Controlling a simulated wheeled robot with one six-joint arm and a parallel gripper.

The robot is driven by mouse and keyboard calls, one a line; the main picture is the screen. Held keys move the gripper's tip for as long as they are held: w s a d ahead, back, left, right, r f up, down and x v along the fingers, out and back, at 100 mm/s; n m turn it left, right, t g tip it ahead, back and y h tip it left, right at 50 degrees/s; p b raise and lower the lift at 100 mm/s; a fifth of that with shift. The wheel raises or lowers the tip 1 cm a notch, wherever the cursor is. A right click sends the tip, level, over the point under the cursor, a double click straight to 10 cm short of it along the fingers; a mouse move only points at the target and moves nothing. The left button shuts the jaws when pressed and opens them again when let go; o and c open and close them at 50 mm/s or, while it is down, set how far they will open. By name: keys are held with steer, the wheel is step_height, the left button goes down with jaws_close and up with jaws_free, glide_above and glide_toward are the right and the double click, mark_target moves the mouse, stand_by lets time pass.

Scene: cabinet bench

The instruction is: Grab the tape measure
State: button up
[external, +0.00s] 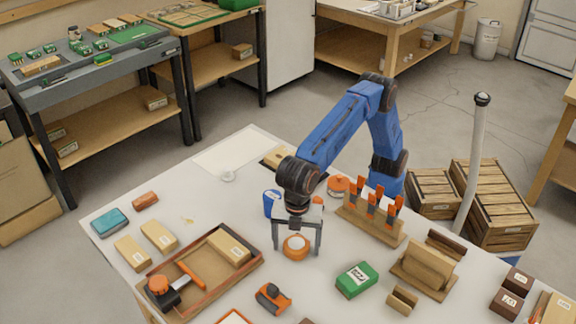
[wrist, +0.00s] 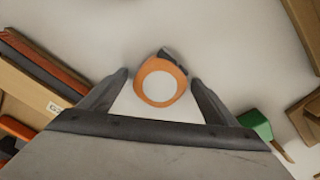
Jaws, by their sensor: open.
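The tape measure, a round orange case with a pale face (external: 296,246), lies on the white table beneath my wrist. In the wrist view the tape measure (wrist: 160,84) shows its pale disc, orange rim and a dark piece at the upper right. My gripper (external: 297,250) points down and is open, one finger on each side of the tape measure. In the wrist view my gripper (wrist: 159,78) has its fingertips left and right of it, with small gaps showing. I cannot tell the exact height of the fingertips above the table.
A wooden tray (external: 207,290) with a box and an orange-handled tool stands at the left. A green box (external: 357,280) is at the right front. A rack of orange-handled tools (external: 370,218) stands behind right. An orange and black object (external: 272,298) lies in front.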

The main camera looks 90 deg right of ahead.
steer(key=c, duration=1.3)
steer(key=shift+r, duration=0.1)
